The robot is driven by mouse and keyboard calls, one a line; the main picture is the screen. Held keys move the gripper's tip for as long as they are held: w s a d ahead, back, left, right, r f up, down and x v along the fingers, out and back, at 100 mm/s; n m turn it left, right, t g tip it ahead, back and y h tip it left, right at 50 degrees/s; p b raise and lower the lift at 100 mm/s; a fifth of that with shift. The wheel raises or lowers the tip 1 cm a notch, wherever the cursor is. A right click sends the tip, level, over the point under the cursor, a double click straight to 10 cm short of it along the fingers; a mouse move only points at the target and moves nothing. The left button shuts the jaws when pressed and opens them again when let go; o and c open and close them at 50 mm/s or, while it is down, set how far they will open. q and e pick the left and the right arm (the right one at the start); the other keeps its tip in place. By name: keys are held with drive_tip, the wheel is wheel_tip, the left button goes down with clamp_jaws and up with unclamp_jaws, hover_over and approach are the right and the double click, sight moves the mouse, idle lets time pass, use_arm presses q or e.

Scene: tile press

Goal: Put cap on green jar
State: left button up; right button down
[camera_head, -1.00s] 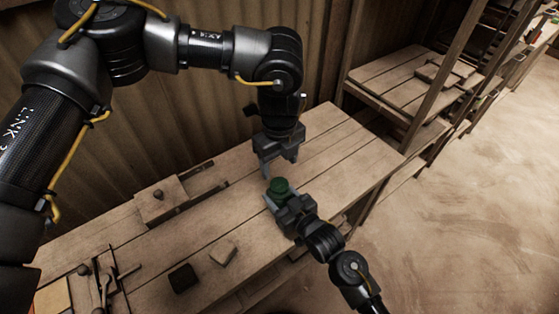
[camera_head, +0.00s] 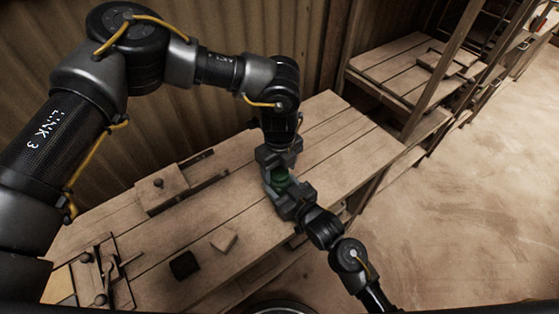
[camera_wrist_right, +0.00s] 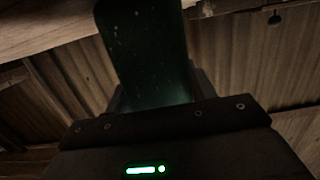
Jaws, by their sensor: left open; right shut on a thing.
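The green jar (camera_head: 281,175) is over the workbench, between my two grippers. My right gripper (camera_head: 283,190) is shut on it from the near side. In the right wrist view the dark green, speckled body of the jar (camera_wrist_right: 148,52) rises from my right gripper (camera_wrist_right: 155,102). My left gripper (camera_head: 277,168) is open and comes down from above, close at the top of the jar. Its fingers partly hide the jar, and I cannot tell whether they touch it. I cannot make out a separate cap.
On the wooden bench (camera_head: 330,135) lie a pale block (camera_head: 224,240) and a dark square piece (camera_head: 184,265). A wooden box with a knob (camera_head: 160,195) and tools (camera_head: 98,275) are at the left. Shelves (camera_head: 400,70) stand at the right. The bench's right end is clear.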

use_arm(q)
drive_tip(key=shift+f, duration=0.15)
drive_tip(key=c, duration=1)
drive_tip(key=o, duration=1.2)
drive_tip(key=shift+c, duration=0.2)
wheel_tip(320, 180, up, 12)
